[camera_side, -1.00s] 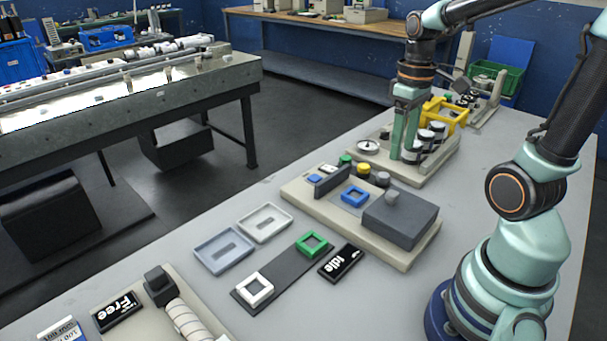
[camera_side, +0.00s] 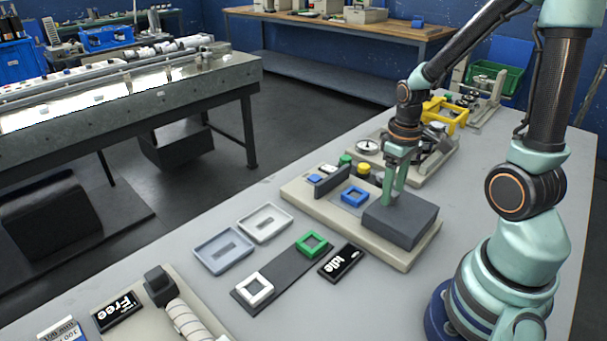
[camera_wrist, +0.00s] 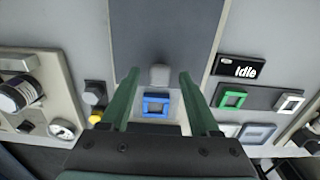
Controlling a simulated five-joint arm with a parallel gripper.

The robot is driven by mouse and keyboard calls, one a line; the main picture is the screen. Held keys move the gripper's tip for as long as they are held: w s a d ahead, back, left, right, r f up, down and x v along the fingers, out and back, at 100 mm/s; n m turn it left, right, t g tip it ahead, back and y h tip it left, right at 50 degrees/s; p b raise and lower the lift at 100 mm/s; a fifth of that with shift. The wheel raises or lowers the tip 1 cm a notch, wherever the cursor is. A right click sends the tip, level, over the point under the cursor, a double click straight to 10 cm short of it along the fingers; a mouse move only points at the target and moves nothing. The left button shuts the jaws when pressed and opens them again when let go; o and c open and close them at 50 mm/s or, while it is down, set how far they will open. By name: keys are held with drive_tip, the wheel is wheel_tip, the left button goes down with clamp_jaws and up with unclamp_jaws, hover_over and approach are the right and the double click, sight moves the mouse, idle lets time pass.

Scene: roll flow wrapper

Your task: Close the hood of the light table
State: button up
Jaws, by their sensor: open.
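The light table's beige base (camera_side: 298,190) stands on the bench in the side view. Its hood, a dark grey box (camera_side: 405,222), sits at the right end of the base, clear of a blue square frame (camera_side: 355,195) on the pale panel. In the wrist view the hood (camera_wrist: 160,30) lies ahead, and its light grey knob (camera_wrist: 159,76) shows between my fingers. The blue frame (camera_wrist: 155,106) lies nearer, uncovered. My gripper (camera_side: 393,197) points down at the knob end of the hood, fingers apart on either side of the knob. Finger contact cannot be told.
A low dark upright (camera_side: 332,180) and coloured buttons (camera_side: 363,170) edge the base. A dark strip with a green frame (camera_side: 312,243) and a white frame (camera_side: 255,288) lies in front, beside an Idle display (camera_side: 342,262). A gauge station (camera_side: 368,147) stands behind.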

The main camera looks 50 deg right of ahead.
clamp_jaws()
idle(1.4)
